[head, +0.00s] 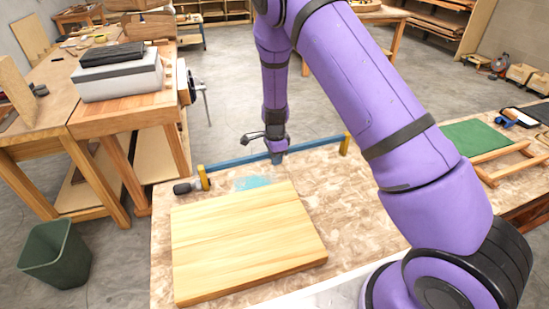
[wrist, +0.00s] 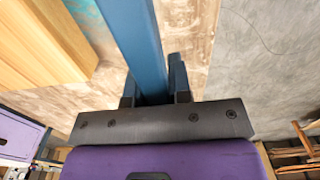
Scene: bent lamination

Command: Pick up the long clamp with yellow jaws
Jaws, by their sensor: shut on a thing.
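The long clamp (head: 237,161) has a blue bar, a yellow jaw (head: 203,177) at its left end, and another yellow jaw (head: 345,144) at its right end. A dark handle sits by the left jaw. The clamp lies along the far edge of the worktable in the head view. My gripper (head: 277,157) is at the middle of the bar. In the wrist view the blue bar (wrist: 138,45) runs between the two fingers of my gripper (wrist: 155,88), which is shut on it. I cannot tell whether the clamp touches the table.
A thick wooden board (head: 245,243) lies on the worktable (head: 160,235) in front of the clamp, with a blue patch (head: 252,183) between them. A green bin (head: 55,256) stands on the floor at left. A green mat (head: 474,137) and wooden frame lie at right.

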